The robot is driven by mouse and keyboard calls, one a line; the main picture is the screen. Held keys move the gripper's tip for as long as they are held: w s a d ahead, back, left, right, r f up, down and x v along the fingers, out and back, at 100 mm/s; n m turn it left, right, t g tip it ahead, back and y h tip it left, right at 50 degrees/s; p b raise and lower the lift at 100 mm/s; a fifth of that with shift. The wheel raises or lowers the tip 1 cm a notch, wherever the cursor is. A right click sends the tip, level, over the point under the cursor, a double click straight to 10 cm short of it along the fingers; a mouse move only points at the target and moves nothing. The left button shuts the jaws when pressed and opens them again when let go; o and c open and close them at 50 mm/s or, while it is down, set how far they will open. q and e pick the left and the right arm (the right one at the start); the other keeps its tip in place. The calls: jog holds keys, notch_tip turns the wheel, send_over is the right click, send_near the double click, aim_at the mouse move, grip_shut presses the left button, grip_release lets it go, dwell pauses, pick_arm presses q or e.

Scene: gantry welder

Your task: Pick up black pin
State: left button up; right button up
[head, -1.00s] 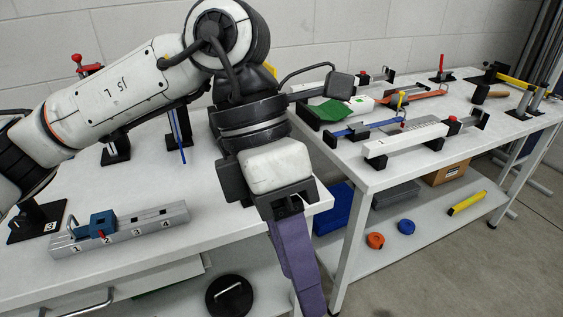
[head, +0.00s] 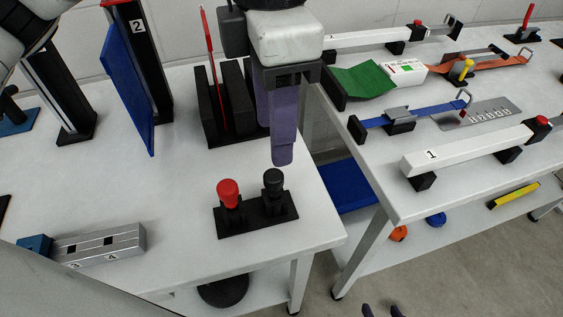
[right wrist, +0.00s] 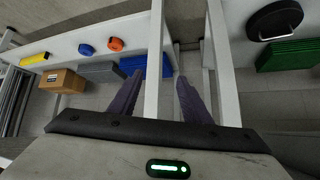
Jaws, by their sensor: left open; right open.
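The black pin (head: 273,183) stands upright in a black base block (head: 257,216) near the right end of the left table. A red pin (head: 229,193) stands to its left in the same block. My left gripper (head: 281,150) hangs with its purple fingers pointing down, tips just above or behind the black pin's head in the head view. Its fingers overlap, so the gap hardly shows; the pin is not between them. My right gripper (right wrist: 156,98) is open and empty in the right wrist view; only its fingertips (head: 381,310) show at the head view's bottom edge.
A black slotted stand (head: 236,95) with a thin red piece is close behind my left gripper. A blue plate (head: 127,88) stands left. A metal block (head: 100,245) with numbered slots lies at front left. The right table (head: 395,185) holds several fixtures across a gap.

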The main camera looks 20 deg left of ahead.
aim_at(274, 174)
pick_arm(q)
jog(key=f, duration=0.3)
jog(key=shift+s+f, duration=0.3)
jog(key=shift+f, duration=0.05)
jog(key=f, duration=0.5)
jog(key=shift+w+a+f+p, duration=0.1)
jog(key=shift+w+p, duration=0.15)
jog(key=shift+p, duration=0.05)
jog(key=c, duration=1.2)
jog(key=shift+o, duration=0.2)
